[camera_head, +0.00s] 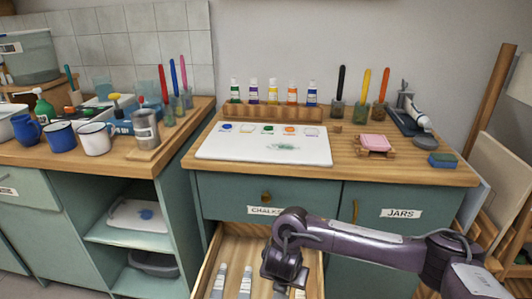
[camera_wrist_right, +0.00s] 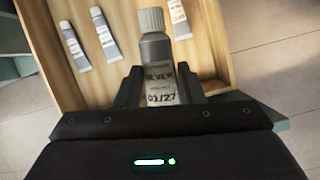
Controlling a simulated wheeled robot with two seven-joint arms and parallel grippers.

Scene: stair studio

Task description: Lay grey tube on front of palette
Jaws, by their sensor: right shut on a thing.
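My right gripper (camera_wrist_right: 160,88) is shut on a grey tube (camera_wrist_right: 156,50) with a light grey cap; its label reads "SILVER". In the head view my right gripper (camera_head: 285,278) is over the open drawer, and the tube it holds is mostly hidden there. The white palette (camera_head: 220,152), with several paint dabs on it, lies on the worktop above the drawer. My left gripper is not in view.
The open wooden drawer (camera_head: 208,268) holds other grey tubes (camera_wrist_right: 76,48) lying to the left of the held one. A rack (camera_head: 272,112) of paint tubes stands behind the palette. The palette's front strip is clear.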

